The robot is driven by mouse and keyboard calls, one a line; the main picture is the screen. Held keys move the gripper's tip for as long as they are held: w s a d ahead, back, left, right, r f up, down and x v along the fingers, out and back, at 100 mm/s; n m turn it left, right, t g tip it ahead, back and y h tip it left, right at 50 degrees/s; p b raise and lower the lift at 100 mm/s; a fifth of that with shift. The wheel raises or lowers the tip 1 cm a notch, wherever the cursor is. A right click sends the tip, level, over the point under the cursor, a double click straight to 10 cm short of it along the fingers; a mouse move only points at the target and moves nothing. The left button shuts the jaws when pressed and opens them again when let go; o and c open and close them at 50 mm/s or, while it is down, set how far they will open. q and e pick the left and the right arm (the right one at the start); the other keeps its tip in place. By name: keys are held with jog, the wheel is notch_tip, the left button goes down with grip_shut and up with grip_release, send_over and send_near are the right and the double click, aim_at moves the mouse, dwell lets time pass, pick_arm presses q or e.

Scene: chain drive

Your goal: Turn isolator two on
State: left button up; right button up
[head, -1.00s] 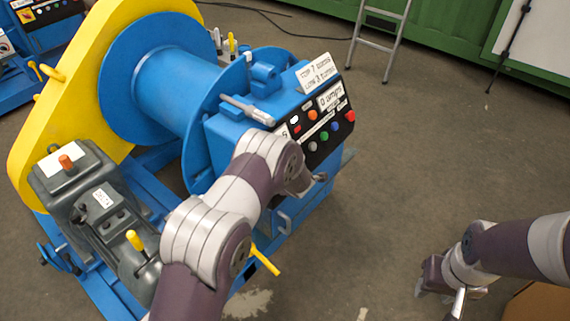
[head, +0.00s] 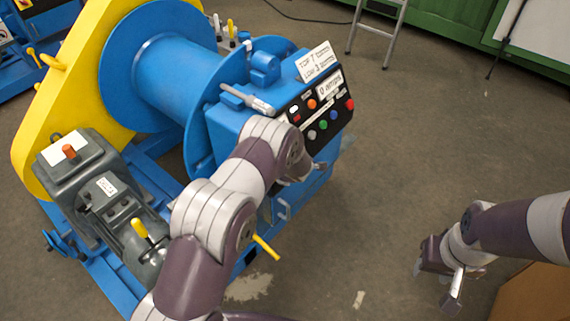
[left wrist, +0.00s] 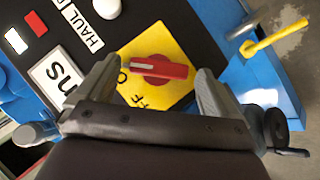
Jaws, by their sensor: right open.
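A red rotary switch (left wrist: 160,70) sits on a yellow plate (left wrist: 178,45) with partly hidden black lettering that looks like OFF. In the left wrist view my left gripper (left wrist: 160,75) is open, one finger on each side of the switch; I cannot tell if they touch it. In the head view my left arm hides this switch and most of that gripper. The black control panel (head: 325,106) on the blue winch carries coloured buttons. I cannot read an isolator number. My right gripper (head: 435,284) is open and empty, low over the floor at the right.
The blue drum (head: 165,60) and yellow guard (head: 60,115) stand at the left. A grey gearbox (head: 85,165) with a yellow lever (head: 140,228) lies in front. A brown box (head: 535,295) is at the lower right. Floor between winch and right arm is clear.

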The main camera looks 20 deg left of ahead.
pick_arm(q)
jog(key=shift+r, duration=0.1)
jog(key=v, duration=1.2)
jog(key=shift+s+r+p, duration=0.2)
jog(key=shift+p, duration=0.1)
jog(key=shift+d, duration=0.1)
